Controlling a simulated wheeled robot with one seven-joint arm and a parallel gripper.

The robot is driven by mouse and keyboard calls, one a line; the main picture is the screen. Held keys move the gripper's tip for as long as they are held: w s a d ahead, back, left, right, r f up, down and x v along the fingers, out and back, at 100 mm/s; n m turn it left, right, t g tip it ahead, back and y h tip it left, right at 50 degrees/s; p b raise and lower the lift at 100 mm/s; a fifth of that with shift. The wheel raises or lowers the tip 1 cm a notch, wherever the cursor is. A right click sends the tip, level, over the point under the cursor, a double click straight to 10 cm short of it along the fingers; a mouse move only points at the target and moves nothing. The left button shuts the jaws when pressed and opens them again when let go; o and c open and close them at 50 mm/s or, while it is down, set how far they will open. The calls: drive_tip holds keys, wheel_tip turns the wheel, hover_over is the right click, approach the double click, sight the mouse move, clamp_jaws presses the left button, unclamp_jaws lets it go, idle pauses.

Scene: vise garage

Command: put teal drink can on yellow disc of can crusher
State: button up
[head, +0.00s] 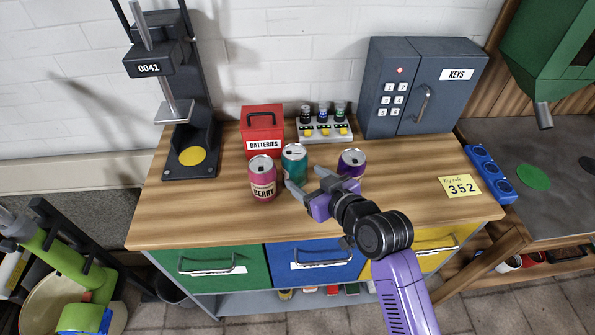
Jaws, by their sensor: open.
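The teal drink can (294,163) stands upright on the wooden bench, just behind a pink berry can (262,179). My gripper (303,184) is open, with its fingers pointing left and close in front of the teal can. One finger overlaps the can's lower part in the picture; I cannot tell whether it touches. The black can crusher (188,90) stands at the back left of the bench. Its yellow disc (192,156) lies bare on the base, below the raised press plate (175,111).
A purple can (351,163) stands right of my gripper. A red batteries box (263,131), a rack of small bottles (325,129) and a grey key safe (421,87) line the back. A yellow note (460,187) lies right. Bench room is free at the front left.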

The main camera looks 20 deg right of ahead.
drive_tip(key=shift+p+x, duration=0.55)
drive_tip(key=shift+x, duration=2.35)
drive_tip(key=shift+s+a+f, duration=0.1)
drive_tip(key=c, duration=1.1)
